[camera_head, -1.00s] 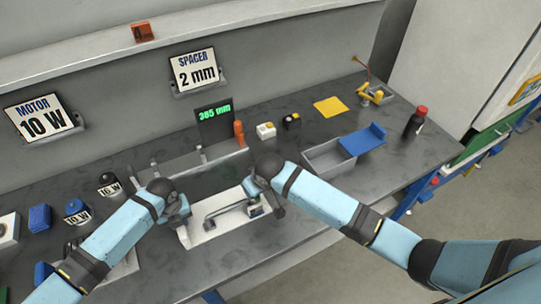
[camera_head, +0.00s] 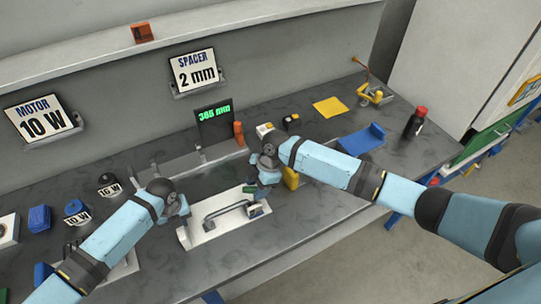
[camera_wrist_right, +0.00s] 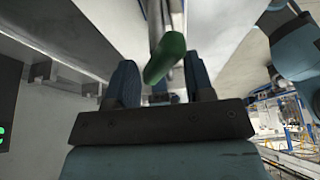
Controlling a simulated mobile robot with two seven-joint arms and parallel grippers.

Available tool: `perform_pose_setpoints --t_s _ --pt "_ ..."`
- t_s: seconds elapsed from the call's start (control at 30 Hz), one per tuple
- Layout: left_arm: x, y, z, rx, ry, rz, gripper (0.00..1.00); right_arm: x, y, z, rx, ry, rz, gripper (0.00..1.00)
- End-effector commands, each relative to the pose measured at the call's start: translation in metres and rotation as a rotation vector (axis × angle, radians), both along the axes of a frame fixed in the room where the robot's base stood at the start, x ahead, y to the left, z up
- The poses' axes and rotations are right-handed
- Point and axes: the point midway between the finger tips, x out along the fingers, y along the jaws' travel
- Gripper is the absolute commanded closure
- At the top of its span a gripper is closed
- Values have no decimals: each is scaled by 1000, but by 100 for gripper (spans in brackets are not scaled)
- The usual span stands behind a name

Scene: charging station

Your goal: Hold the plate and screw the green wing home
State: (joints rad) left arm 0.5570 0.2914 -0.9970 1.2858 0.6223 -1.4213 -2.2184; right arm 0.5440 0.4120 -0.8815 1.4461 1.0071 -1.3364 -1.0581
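The pale plate (camera_head: 203,237) lies on the bench with a dark bar-shaped handle across it.
A dark display (camera_head: 214,122) with green digits stands behind the plate, beside an orange piece (camera_head: 239,133). A yellow item (camera_head: 290,178) is just right of my right gripper. The bench front is clear.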

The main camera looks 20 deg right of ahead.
Motion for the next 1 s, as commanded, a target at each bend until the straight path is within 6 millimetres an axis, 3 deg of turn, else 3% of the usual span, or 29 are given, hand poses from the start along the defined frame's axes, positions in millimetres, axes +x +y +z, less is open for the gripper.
perform_pose_setpoints --t_s 0.5,0.7,1.0 --pt "0 -1 1 -2 -1 0 100 6 -37 92 0 -4 -2 55" --pt "0 -1 1 -2 -1 0 100 6 -44 108 0 -1 -2 55" --pt "0 -1 1 -2 -1 0 100 7 -45 111 0 -1 -2 55"
